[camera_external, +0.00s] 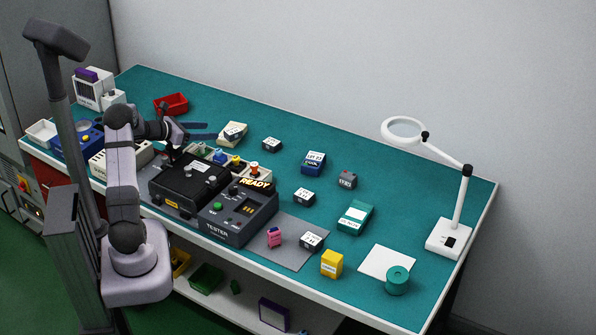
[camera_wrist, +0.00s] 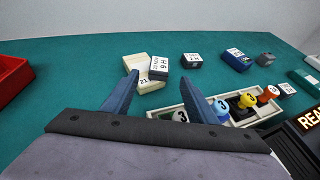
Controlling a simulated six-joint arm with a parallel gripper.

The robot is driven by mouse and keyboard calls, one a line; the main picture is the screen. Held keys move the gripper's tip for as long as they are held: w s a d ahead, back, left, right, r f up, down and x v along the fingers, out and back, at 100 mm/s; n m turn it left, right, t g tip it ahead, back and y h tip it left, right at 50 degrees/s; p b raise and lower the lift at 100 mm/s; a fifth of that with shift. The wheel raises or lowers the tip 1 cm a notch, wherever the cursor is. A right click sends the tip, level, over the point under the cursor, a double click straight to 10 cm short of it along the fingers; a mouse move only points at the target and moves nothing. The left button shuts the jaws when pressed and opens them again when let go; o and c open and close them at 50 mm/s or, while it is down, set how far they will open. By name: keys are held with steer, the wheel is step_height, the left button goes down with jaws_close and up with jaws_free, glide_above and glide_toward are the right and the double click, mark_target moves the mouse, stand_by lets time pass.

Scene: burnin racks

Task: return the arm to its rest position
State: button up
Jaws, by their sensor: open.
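My gripper (camera_external: 202,131) is raised above the bench at the left, near the black tester's back edge. In the wrist view, its two blue fingers (camera_wrist: 162,90) stand wide apart with nothing between them. Beyond the fingertips, a cream tray (camera_wrist: 148,86) holds a dark labelled block (camera_wrist: 159,67). The cream tray also shows in the external view (camera_external: 228,141), just right of the fingers. My fingers look apart from it, though the exact height is hard to tell.
The black tester (camera_external: 240,222) with a lit READY sign stands below and right of my gripper. A rack of coloured knobbed pieces (camera_wrist: 262,116) is close by. A red bin (camera_external: 171,104) lies behind. A magnifier lamp (camera_external: 448,237) stands far right. Open teal mat lies along the back.

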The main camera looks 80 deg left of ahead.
stand_by(0.3)
